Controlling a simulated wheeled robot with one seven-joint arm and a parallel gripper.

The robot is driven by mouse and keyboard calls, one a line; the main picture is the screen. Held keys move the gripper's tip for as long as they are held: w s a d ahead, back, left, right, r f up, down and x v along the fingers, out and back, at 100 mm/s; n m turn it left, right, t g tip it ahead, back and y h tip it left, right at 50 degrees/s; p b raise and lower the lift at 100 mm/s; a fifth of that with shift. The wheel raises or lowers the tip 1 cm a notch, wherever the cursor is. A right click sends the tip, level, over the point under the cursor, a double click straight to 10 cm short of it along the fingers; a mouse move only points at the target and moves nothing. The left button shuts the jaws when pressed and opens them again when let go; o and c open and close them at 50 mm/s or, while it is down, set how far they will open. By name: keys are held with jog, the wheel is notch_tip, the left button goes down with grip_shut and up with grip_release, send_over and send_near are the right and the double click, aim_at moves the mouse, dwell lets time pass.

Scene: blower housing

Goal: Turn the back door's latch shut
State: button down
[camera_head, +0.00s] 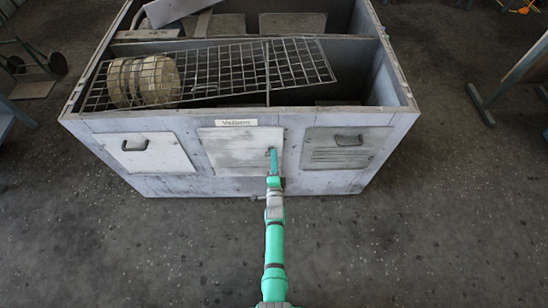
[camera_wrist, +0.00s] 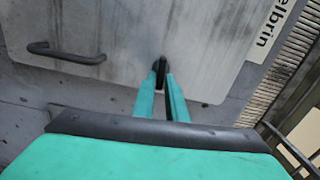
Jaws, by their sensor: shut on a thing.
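The door with the latch is the pale middle panel (camera_head: 235,155) of the grey housing, under a white name label, and it looks closed. My gripper (camera_head: 272,152) reaches to the right edge of this door in the head view. In the wrist view my gripper (camera_wrist: 161,78) has its two green fingers converging on a small dark latch (camera_wrist: 160,66) at the door's edge, and it is shut on it. The fingers hide part of the latch, so its exact angle is hard to tell. A dark bar handle (camera_wrist: 65,52) shows on the pale panel in the wrist view.
Two more panels with handles flank it, left (camera_head: 148,153) and right (camera_head: 345,150). The housing is open on top, with a wire grid (camera_head: 290,65) and a round ribbed part (camera_head: 145,82). The concrete floor in front is clear beside my arm.

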jog(key=shift+m, duration=0.6)
jog(key=c, duration=1.8)
grip_release()
jog(key=shift+c, duration=0.2)
jog(key=s, duration=1)
jog(key=shift+s, duration=0.4)
